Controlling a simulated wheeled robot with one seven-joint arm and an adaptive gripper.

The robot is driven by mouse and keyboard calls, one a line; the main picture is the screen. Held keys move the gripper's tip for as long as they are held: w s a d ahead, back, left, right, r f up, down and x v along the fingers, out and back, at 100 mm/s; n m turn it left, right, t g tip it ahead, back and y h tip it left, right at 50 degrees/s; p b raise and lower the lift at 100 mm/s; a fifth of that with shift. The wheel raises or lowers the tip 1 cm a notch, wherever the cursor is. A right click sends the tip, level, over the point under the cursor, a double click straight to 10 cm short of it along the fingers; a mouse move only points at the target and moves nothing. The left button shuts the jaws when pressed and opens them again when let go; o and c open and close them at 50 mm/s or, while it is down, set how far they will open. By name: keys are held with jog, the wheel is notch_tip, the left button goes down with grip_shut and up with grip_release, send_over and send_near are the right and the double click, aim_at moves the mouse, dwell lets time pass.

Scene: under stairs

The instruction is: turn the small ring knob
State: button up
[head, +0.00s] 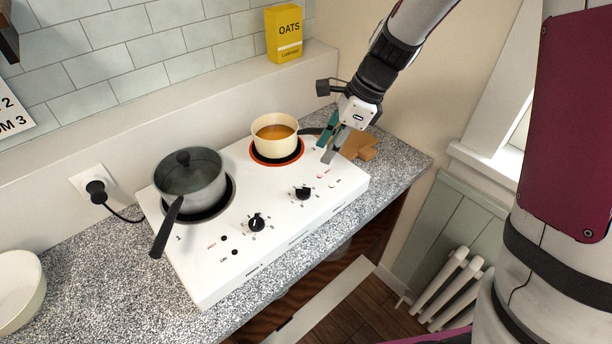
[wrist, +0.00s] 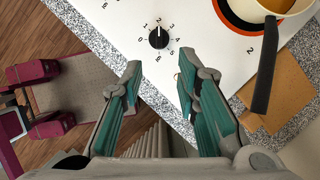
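A white hob (head: 290,218) stands on the counter with two black knobs on top. The right knob (head: 303,193), on the side of the smaller-looking ring (head: 287,159), also shows in the wrist view (wrist: 158,38), a white pointer line on it and numbers around it. The left knob (head: 257,222) is nearer the larger-looking ring (head: 222,204). My gripper (head: 325,150) is open and empty above the hob's right end, behind and to the right of the right knob. In the wrist view its teal-padded fingers (wrist: 160,70) are apart, the knob beyond their tips, touching neither.
A cream saucepan (head: 272,137) of orange liquid sits on the orange-rimmed right ring, its dark handle (wrist: 265,65) near my gripper. A grey lidded pot (head: 190,184) sits on the left ring. A wooden board (head: 357,147) lies right of the hob. An oats box (head: 284,34) stands behind.

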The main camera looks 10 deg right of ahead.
aim_at(304, 189)
jog(key=p+x, duration=0.1)
jog(key=x, duration=1.2)
jog(key=shift+d, duration=0.1)
jog(key=shift+c, duration=0.5)
jog(key=shift+s, duration=0.1)
grip_shut()
